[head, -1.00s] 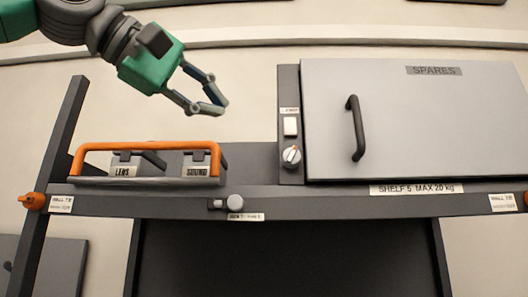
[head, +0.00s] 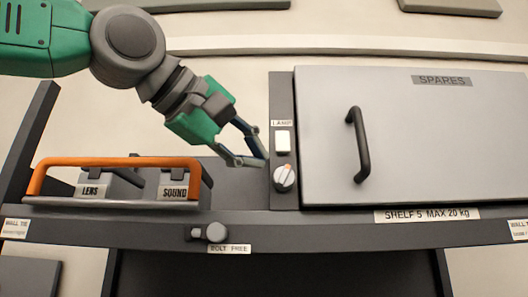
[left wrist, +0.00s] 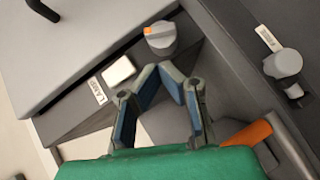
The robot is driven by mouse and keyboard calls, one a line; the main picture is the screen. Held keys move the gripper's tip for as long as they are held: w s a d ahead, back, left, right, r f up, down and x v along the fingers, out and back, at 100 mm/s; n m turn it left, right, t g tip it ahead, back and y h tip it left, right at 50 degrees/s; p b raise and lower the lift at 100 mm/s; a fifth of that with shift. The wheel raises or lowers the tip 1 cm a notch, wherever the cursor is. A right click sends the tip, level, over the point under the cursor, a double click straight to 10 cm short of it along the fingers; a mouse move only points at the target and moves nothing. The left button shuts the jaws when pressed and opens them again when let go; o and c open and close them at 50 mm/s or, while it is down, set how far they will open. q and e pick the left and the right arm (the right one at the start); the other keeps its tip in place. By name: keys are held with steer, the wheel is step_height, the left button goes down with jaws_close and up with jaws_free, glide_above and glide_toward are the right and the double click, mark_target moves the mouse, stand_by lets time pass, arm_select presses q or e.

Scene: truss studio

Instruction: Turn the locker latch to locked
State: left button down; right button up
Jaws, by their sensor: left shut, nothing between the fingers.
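The latch is a round grey knob (head: 285,178) with an orange mark, on the dark strip left of the locker door. The knob also shows in the left wrist view (left wrist: 161,38), just beyond my fingertips. The grey locker door (head: 410,130), marked SPARES, is closed and has a black handle (head: 358,145). My left gripper (head: 262,160) is shut and empty, just left of the knob and apart from it. In the left wrist view its fingertips (left wrist: 160,75) come together below the knob. My right gripper is not in view.
A white switch (head: 283,141) labelled LAMP is above the knob. An orange-handled tray (head: 110,203) with LENS and SOUND blocks stands on the shelf at left. A bolt knob (head: 216,232), labelled BOLT FREE, is on the shelf's front edge (head: 330,233).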

mark_target(284, 166)
arm_select(q)
steer(key=shift+s+d+f, duration=0.1)
steer(key=shift+s+d, duration=0.1)
steer(key=shift+d, duration=0.35)
steer(key=shift+s+d+f, duration=0.1)
steer(key=shift+s+d, duration=0.1)
steer(key=shift+d, duration=0.3)
steer(key=shift+w+d+f, duration=0.1)
steer(key=shift+w+d, duration=0.05)
steer(key=shift+d, duration=0.3)
steer(key=shift+w+a, duration=0.15)
steer(key=shift+a, duration=0.25)
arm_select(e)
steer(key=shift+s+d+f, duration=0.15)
